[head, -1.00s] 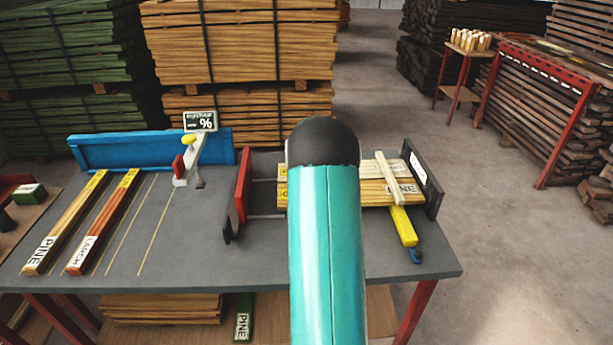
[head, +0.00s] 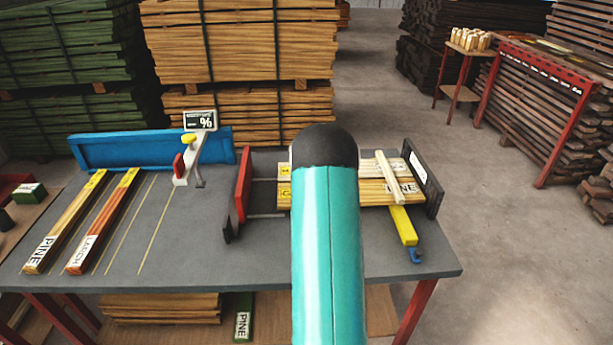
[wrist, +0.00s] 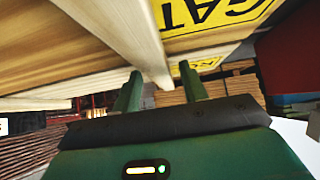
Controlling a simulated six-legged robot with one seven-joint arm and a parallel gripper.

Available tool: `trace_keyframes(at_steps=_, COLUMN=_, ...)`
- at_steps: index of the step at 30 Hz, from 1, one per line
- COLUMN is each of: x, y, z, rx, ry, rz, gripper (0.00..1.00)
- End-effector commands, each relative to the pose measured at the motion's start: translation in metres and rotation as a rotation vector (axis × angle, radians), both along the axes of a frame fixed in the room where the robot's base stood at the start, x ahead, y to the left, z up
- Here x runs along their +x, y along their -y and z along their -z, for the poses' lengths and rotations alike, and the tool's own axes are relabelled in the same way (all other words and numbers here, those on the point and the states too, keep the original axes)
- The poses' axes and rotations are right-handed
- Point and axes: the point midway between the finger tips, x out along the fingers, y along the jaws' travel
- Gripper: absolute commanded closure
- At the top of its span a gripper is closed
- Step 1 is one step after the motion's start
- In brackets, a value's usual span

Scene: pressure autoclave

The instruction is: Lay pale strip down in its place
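A pale strip (head: 389,178) lies crosswise on the boards (head: 372,192) near their right end in the head view. In the wrist view, a pale strip (wrist: 148,42) runs down beside a yellow-labelled board (wrist: 80,50), its end between my fingers. I cannot tell whether this is the same strip. My gripper (wrist: 161,70) looks open, with a gap showing on both sides of the strip's end. In the head view my own arm hides the gripper and the middle of the boards.
The boards lie between a red plate (head: 243,186) and a dark end plate (head: 424,178) on the grey table (head: 190,245). A yellow-handled tool (head: 404,228) projects in front. PINE (head: 62,225) and LARCH (head: 105,225) pieces lie left. A meter (head: 200,122) stands behind. The front middle is clear.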

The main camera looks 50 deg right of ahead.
Motion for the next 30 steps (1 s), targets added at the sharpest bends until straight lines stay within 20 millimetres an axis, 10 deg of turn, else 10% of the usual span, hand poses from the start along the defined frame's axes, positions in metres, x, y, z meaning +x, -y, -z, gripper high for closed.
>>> trace_keyframes(at_steps=30, x=-0.054, y=-0.061, z=-0.087, rx=-0.001, ry=0.001, rz=0.0, gripper=0.57)
